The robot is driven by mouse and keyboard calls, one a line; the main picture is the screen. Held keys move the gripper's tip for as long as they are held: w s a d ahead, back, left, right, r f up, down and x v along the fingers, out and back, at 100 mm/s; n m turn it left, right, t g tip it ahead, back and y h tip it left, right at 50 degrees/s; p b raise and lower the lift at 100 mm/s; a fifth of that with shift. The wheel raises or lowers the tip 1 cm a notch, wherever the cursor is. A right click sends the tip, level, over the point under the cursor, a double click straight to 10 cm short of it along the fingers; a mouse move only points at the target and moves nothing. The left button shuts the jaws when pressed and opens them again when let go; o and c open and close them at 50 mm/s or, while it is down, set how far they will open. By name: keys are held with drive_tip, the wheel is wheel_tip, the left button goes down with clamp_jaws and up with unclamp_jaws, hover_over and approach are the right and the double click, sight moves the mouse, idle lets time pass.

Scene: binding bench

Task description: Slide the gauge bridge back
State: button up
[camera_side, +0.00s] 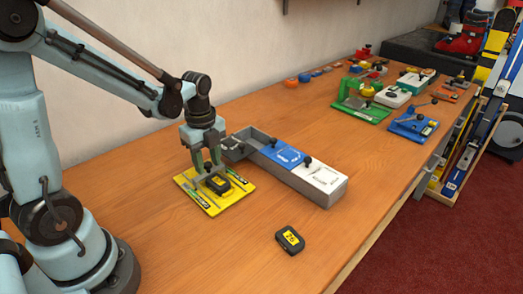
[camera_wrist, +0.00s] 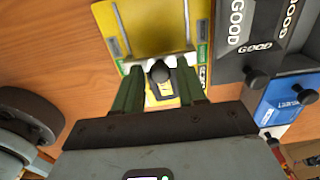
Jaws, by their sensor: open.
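The yellow gauge plate (camera_side: 232,201) lies flat on the bench under my gripper; it also shows in the wrist view (camera_wrist: 152,20). The gauge bridge, a grey bar with a dark knob (camera_wrist: 160,73), crosses the plate in the wrist view. My gripper (camera_side: 207,160) is low over the plate. Its green fingers are open (camera_wrist: 159,92), one on each side of the knob, with visible gaps; I cannot tell their exact height.
A long sorting box with grey, blue and white sections (camera_side: 318,182) stands just right of the plate. A second black block with a yellow label (camera_side: 290,240) lies near the front. Green (camera_side: 360,104) and blue (camera_side: 413,125) fixtures stand farther back. The bench front-left is clear.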

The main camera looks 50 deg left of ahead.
drive_tip(key=c, duration=0.6)
drive_tip(key=shift+o, duration=0.2)
drive_tip(key=shift+a, duration=1.25)
drive_tip(key=o, duration=0.4)
drive_tip(key=shift+o, duration=0.2)
drive_tip(key=shift+r, duration=0.1)
wheel_tip(320, 180, up, 10)
